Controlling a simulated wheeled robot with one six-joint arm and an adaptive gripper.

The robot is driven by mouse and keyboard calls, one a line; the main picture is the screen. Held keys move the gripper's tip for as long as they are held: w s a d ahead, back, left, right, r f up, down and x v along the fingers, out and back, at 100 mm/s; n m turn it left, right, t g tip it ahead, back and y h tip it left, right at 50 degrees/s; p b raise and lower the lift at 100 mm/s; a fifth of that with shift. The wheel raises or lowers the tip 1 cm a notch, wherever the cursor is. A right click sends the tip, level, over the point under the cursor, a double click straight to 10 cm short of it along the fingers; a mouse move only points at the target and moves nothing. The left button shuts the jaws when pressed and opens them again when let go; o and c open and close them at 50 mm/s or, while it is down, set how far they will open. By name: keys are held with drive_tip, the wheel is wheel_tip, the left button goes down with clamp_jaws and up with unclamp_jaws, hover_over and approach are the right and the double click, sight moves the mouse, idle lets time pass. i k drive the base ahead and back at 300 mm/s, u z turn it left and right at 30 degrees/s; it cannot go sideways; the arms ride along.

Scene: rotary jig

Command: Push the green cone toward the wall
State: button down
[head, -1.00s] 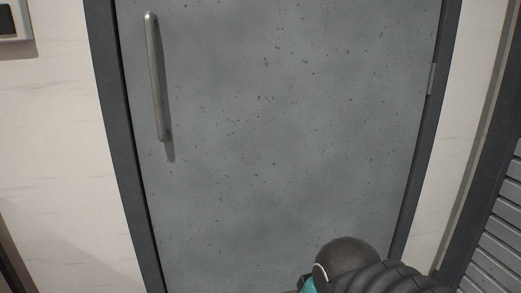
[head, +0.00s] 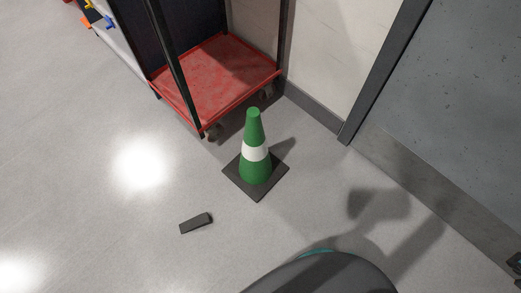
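The green cone (head: 256,168) stands upright on the grey floor, with a white band and a square black base. It is near the middle of the head view. The pale wall (head: 318,60) with its dark skirting is behind it, to the upper right, with bare floor between cone and wall. A dark rounded part of my own arm shows at the bottom edge, in front of the cone and apart from it.
A cart with a red bottom shelf (head: 222,75) stands on wheels just behind the cone. A small dark block (head: 196,223) lies on the floor in front and left. The grey door (head: 455,115) is on the right. Floor at left is clear.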

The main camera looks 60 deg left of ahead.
sight(255, 170)
drive_tip(key=u, duration=2.35)
